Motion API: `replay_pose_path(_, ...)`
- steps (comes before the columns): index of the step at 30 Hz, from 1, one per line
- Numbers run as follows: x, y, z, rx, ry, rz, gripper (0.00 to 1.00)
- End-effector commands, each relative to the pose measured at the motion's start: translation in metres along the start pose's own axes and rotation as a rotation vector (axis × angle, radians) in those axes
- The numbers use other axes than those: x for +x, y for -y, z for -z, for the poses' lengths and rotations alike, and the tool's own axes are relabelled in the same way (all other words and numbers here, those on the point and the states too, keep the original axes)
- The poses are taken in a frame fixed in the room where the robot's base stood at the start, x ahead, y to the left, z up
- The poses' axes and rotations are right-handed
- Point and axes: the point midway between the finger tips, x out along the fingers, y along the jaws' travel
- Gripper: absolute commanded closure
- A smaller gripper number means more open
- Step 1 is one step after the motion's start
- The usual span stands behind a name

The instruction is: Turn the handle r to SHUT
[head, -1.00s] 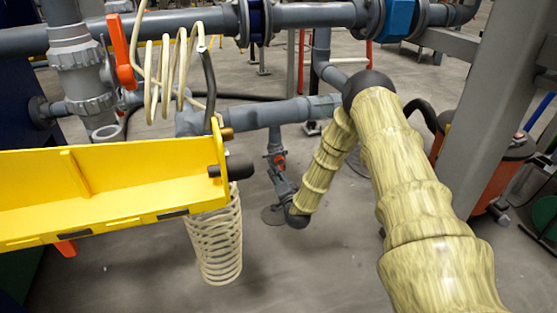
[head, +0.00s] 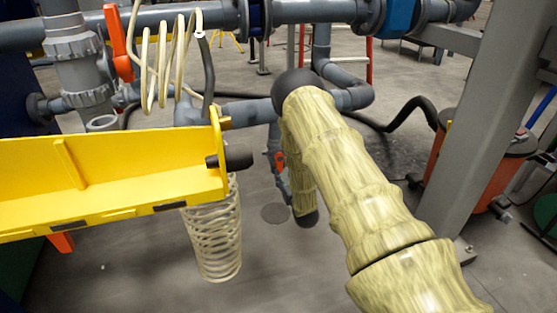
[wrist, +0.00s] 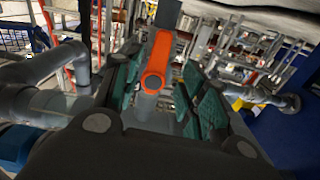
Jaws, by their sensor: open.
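In the wrist view an orange handle (wrist: 156,62) stands out between the two green-padded fingers of my gripper (wrist: 160,80). The gripper is open, and I see no clear contact with the handle. A grey pipe or valve body shows just below the handle. In the head view my gripper is hidden behind or below my arm. That view shows a long orange handle (head: 118,42) on the upper left valve and a small red-orange handle (head: 279,160) on the low pipe beside my arm. I cannot tell for certain which of them is between my fingers.
A yellow beam (head: 110,180) with a black end knob juts in from the left. A cream hose coil (head: 213,240) hangs below it. Grey pipes (head: 310,14) cross the back. A grey steel post (head: 490,120) stands at right. The floor between is open.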

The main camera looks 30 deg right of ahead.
Motion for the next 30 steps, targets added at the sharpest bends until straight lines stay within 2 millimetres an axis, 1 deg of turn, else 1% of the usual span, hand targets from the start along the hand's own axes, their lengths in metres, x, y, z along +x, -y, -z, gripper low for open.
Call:
replay_pose_path(1, 0.0, -0.001, -0.003, -0.046, 0.0, 0.003, 0.58)
replay_pose_path(2, 0.003, -0.001, -0.002, -0.061, -0.001, 0.002, 0.58)
replay_pose_path(3, 0.011, -0.002, -0.002, -0.054, -0.002, 0.001, 0.58)
replay_pose_path(9, 0.043, -0.002, -0.002, -0.05, -0.002, 0.0, 0.58)
replay_pose_path(15, 0.066, -0.002, -0.002, -0.048, 0.0, 0.0, 0.58)
replay_pose_path(20, 0.074, -0.002, -0.001, -0.048, 0.0, 0.0, 0.58)
replay_pose_path(28, 0.075, -0.002, -0.001, -0.047, 0.001, 0.0, 0.58)
replay_pose_path(29, 0.075, -0.002, -0.001, -0.047, 0.001, 0.0, 0.62)
replay_pose_path(30, 0.075, -0.002, -0.001, -0.047, 0.001, 0.0, 0.69)
